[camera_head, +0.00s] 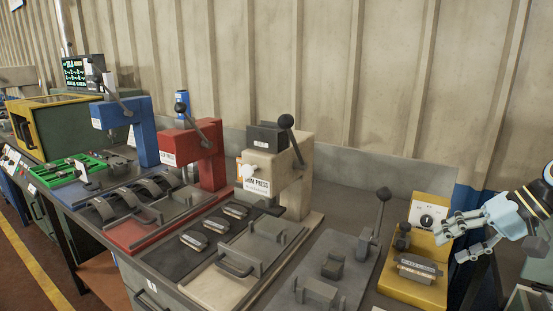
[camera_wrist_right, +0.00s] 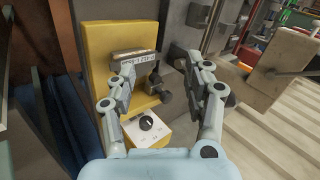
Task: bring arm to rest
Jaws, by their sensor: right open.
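My right gripper (camera_head: 455,238) is at the right of the head view, beside and above the yellow fixture (camera_head: 410,289). It also shows in the right wrist view (camera_wrist_right: 166,88), with its two fingers spread apart and nothing between them. The yellow fixture, with a white dial box (camera_head: 428,216) and a grey labelled block (camera_head: 418,268), stands beyond the fingers in the wrist view (camera_wrist_right: 95,45). My left gripper is not in view.
A bench carries a cream press (camera_head: 262,165), a red press (camera_head: 180,147) and a blue press (camera_head: 143,130). Dark curved shoes (camera_head: 150,190) lie near the red press. A grey lever fixture (camera_head: 335,267) stands left of the yellow one. A corrugated wall runs behind.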

